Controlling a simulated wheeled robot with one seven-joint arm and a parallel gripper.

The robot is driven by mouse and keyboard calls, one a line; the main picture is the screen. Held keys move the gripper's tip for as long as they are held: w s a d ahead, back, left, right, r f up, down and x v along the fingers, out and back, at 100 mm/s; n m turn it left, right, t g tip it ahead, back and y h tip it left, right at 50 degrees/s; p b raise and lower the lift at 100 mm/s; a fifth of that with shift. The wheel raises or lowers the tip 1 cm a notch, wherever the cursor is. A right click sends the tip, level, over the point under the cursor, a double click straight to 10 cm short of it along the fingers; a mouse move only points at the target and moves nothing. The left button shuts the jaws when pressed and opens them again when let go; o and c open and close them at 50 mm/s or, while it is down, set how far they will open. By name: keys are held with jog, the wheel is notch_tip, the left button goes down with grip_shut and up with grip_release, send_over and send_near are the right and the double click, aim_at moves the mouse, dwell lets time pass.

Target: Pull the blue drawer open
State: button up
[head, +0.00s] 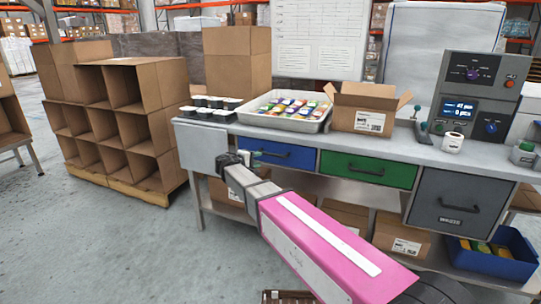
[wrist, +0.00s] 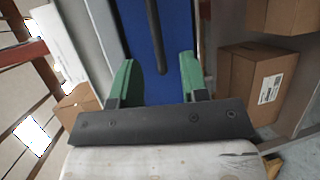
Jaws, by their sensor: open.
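The blue drawer (head: 292,156) sits under the bench top and looks shut, flush with the green drawer beside it. Its blue front also fills the upper middle of the wrist view (wrist: 179,40). Its dark bar handle (wrist: 155,35) runs lengthwise there, its near end between the lines of my two fingers. My gripper (head: 254,156) is at the drawer's left part in the head view. In the wrist view, my gripper's green fingers (wrist: 157,70) are open, with a gap on each side of the handle. I cannot tell how far the fingertips are from the drawer front.
A green drawer (head: 367,170) and a grey drawer (head: 455,203) are to the right. Cardboard boxes (wrist: 257,83) stand on the shelf below. The bench (head: 400,150) carries a tray of packets (head: 258,118) and an open carton (head: 362,110). The floor at left front is clear.

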aim_at(270, 155)
jog(key=x, duration=1)
jog(key=shift+w+a+r, duration=0.15)
jog(key=shift+w+r, duration=0.2)
jog(key=shift+w, duration=0.05)
grip_shut()
